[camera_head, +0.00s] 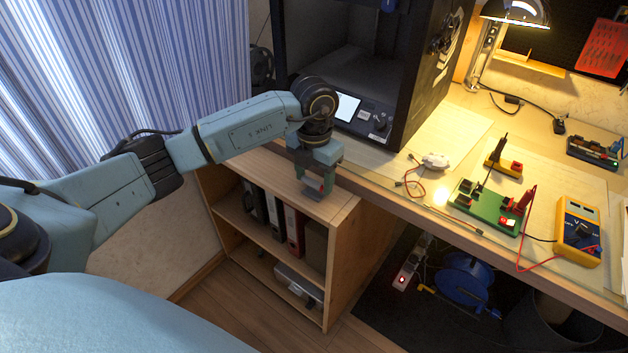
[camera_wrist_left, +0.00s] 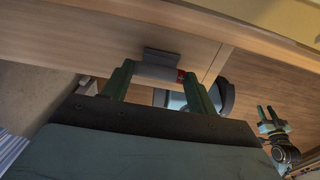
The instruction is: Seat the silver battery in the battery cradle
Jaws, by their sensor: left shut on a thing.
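My left gripper (camera_head: 320,182) is over the top of the low wooden shelf at the left end of the bench. It is shut on the silver battery (camera_wrist_left: 157,73), which lies crosswise between the green fingers in the wrist view and has a red end. In the head view the fingers mostly hide the battery. A small dark grey block (camera_wrist_left: 162,56) is just beyond it; I cannot tell whether they touch. A green board (camera_head: 488,208) with black end holders, apparently the battery cradle, lies on the bench at right. My right gripper (camera_wrist_left: 267,113) shows small in the wrist view, fingers apart.
A dark 3D printer (camera_head: 350,70) stands behind the left gripper. Around the green board are a yellow multimeter (camera_head: 578,232), a yellow-based switch (camera_head: 503,165), a white part (camera_head: 435,161) and loose red leads. A lamp (camera_head: 518,10) hangs above.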

